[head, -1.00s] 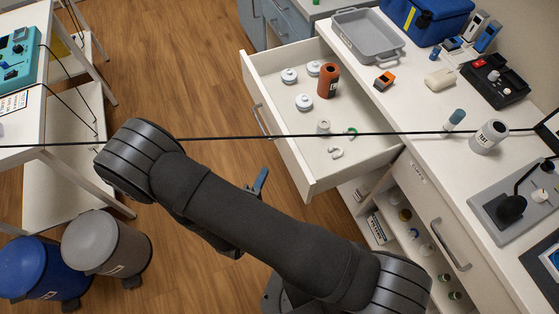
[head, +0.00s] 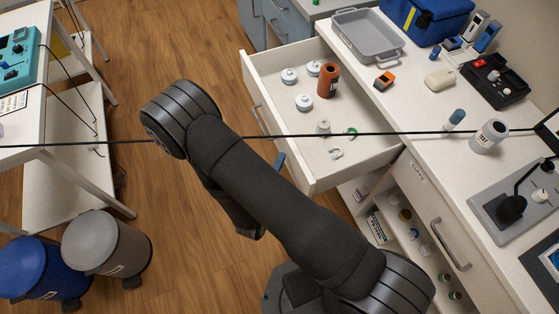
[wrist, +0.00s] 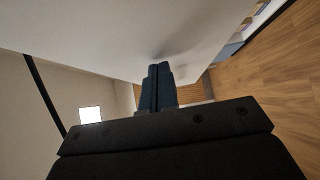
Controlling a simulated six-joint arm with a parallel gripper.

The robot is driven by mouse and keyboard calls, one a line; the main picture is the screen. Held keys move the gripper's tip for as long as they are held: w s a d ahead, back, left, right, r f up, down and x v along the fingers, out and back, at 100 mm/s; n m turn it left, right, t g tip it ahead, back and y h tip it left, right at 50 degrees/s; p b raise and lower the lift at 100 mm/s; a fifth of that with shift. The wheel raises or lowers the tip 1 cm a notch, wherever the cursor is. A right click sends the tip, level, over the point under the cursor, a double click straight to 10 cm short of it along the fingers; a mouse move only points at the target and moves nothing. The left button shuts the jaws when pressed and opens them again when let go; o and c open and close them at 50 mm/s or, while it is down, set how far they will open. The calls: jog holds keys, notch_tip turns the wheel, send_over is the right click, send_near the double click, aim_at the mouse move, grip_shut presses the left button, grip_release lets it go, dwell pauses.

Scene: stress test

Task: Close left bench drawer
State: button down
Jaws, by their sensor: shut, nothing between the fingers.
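The white bench drawer (head: 290,150) stands pulled out from the bench in the head view. Its front panel with a grey handle (head: 260,118) faces the floor on the left. It holds white-lidded jars, an orange-brown bottle (head: 328,80), a small pale jar and some small curved pieces. My gripper is mostly hidden behind my arm in the head view; a bit of blue finger (head: 280,162) shows beside the drawer front. In the wrist view my gripper (wrist: 160,72) is shut and empty, close to a large white surface, probably the drawer front. I cannot tell whether they touch.
The bench top right of the drawer holds a grey tray (head: 368,38), a blue bag (head: 425,15) and a white bottle (head: 488,136). Open shelves sit below. A thin black line crosses the view. Two bins (head: 104,243) stand lower left. Wood floor lies open left of the drawer.

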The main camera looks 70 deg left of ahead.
jog(key=shift+w, duration=0.1)
send_over(352, 143)
dwell(0.8)
dwell(0.5)
